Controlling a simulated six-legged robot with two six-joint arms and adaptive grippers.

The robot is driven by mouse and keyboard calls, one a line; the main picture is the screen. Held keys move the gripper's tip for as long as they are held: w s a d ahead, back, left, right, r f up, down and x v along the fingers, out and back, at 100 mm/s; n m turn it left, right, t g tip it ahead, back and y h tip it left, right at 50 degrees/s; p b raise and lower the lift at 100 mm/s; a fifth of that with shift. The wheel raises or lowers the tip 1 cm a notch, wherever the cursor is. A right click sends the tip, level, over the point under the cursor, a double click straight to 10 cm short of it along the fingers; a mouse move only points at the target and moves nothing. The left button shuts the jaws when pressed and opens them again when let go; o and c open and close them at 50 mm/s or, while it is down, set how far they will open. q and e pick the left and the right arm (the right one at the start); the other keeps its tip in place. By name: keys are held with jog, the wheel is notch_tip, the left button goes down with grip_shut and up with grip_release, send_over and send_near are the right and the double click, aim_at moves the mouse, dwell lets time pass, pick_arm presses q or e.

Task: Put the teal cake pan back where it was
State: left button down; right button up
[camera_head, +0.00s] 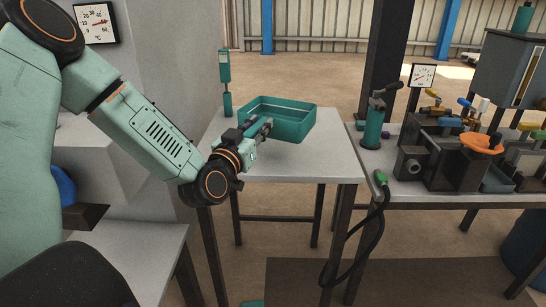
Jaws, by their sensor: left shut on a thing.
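The teal cake pan (293,130) is a rectangular, open-topped pan at the middle of the camera_head view. It is over the light grey table (310,167); I cannot tell whether it rests on the top or is held just above it. My left gripper (262,127) is shut on the pan's near left side, with the arm reaching in from the left. The pan looks empty, though part of its inside is hidden by its wall. My right gripper is not in view.
A teal post-like device (226,85) stands at the table's back left. A second bench (415,188) at right carries a teal cylinder (373,125), a gauge (423,75) and a machine with an orange handwheel (481,143).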

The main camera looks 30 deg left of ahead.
pick_arm(q)
notch_tip(320, 180, down, 10)
jog(key=b, duration=0.4)
jog(key=shift+w+r, duration=0.15)
jog(key=shift+r, duration=0.05)
jog(key=shift+f, duration=0.1)
jog(key=c, duration=1.5)
grip_release()
jog(key=o, duration=0.4)
jog(key=shift+f, duration=0.1)
